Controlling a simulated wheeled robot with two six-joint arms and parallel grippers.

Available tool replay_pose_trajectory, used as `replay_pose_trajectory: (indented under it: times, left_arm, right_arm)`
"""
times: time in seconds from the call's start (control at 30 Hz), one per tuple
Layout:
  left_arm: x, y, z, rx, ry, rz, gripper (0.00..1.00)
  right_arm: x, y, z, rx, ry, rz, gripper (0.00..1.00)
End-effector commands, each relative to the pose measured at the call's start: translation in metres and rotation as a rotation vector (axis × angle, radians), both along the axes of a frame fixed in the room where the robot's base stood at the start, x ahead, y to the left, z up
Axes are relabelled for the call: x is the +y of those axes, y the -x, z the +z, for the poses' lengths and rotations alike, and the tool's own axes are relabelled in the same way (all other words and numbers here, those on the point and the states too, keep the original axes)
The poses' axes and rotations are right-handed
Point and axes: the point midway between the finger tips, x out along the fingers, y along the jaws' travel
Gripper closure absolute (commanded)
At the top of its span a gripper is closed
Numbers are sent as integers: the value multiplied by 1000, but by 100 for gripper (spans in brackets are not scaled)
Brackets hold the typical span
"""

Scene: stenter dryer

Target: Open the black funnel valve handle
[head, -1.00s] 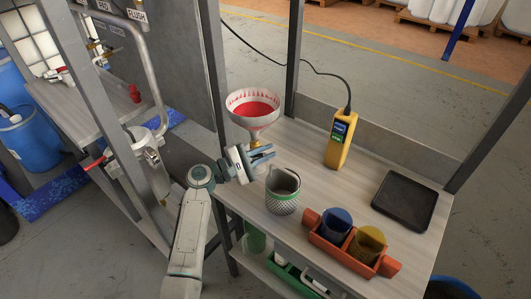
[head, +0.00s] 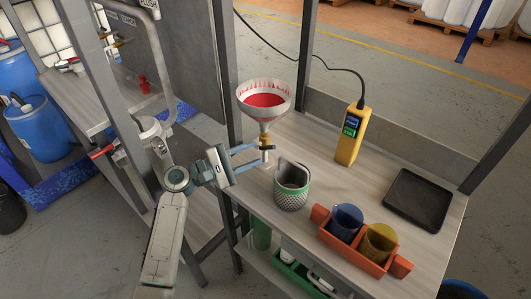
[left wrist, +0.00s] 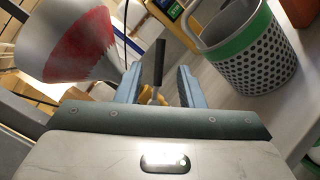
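The funnel (head: 264,98) is white with red liquid in it and stands at the table's left edge. Under it is a brass-yellow valve (head: 264,138) with a black handle (head: 268,147). My left gripper (head: 262,152) is open, its two blue fingers reaching from the left toward the valve. In the left wrist view the black handle (left wrist: 159,62) stands up between the spread fingers (left wrist: 158,85), with a gap on each side. Part of the yellow valve (left wrist: 147,95) shows below it. My right gripper is out of view.
A perforated metal cup with a green band (head: 291,190) stands right of the valve. Behind are a yellow handheld device (head: 352,135) and a black tray (head: 417,199). An orange holder (head: 352,251) carries blue and yellow cups. A grey frame post (head: 224,80) rises left of the funnel.

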Motion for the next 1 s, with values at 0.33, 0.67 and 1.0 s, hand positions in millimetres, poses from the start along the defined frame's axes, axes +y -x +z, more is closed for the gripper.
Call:
replay_pose_trajectory:
  times: [0.33, 0.67, 1.0]
  left_arm:
    - [26, 15, -2, 1, 1, -1, 65]
    - [25, 16, -2, 23, 14, 4, 89]
    - [9, 46, -10, 570, 393, 134, 100]
  right_arm:
    - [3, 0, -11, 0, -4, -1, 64]
    - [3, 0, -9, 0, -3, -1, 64]
    - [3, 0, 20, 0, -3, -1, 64]
